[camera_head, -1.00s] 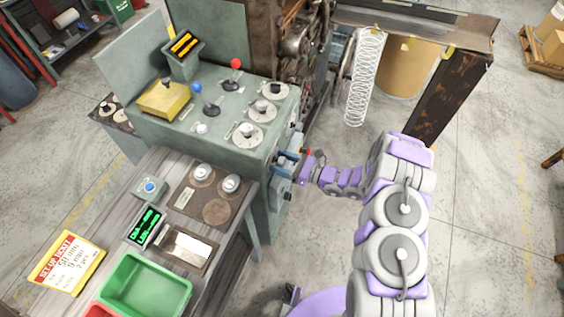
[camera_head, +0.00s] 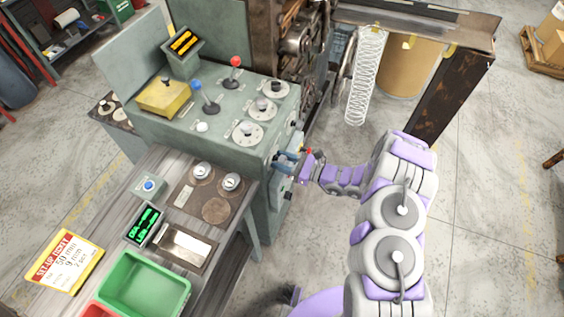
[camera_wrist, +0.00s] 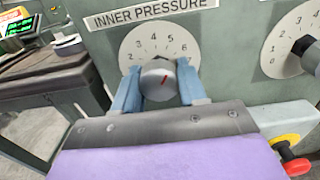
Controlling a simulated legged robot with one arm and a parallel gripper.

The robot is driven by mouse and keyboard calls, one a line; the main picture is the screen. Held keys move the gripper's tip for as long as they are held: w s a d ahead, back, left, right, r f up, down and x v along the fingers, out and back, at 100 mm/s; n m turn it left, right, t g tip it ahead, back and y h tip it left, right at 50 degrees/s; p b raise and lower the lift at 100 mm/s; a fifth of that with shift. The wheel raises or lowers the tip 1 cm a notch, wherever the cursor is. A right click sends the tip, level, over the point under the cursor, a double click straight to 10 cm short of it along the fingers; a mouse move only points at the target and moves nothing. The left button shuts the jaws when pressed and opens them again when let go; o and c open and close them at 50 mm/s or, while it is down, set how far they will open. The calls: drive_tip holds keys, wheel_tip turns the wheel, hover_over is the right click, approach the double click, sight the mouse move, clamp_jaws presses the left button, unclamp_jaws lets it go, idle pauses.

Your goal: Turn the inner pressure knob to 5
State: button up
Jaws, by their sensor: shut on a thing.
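In the wrist view the inner pressure knob (camera_wrist: 158,84) is a grey round knob with a short red pointer line. It sits in front of a white numbered dial (camera_wrist: 134,50) under the label INNER PRESSURE (camera_wrist: 150,12). The red line tilts up and slightly right, roughly toward the 4 to 5 part of the scale; the exact reading is hard to tell. My gripper (camera_wrist: 158,70) is shut on the knob, one blue finger on each side. In the head view my gripper (camera_head: 288,162) is at the side face of the grey-green machine (camera_head: 230,140); the knob is hidden there.
A second dial with a black knob (camera_wrist: 308,48) is close on the right in the wrist view. A red button on a yellow base (camera_wrist: 290,158) is at lower right. The workbench (camera_head: 165,165) stands left of the machine. Open floor is right of my arm.

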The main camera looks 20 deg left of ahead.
drive_tip(key=shift+n, duration=0.3)
drive_tip(key=o, duration=1)
drive_tip(key=shift+d, duration=0.1)
drive_tip(key=d, duration=0.5)
drive_tip(key=d+p, duration=0.1)
drive_tip(key=d, duration=0.5)
drive_tip(key=s+d+p, duration=0.1)
drive_tip(key=d, duration=0.5)
drive_tip(key=shift+s+d+f, duration=0.1)
drive_tip(key=shift+d, duration=0.05)
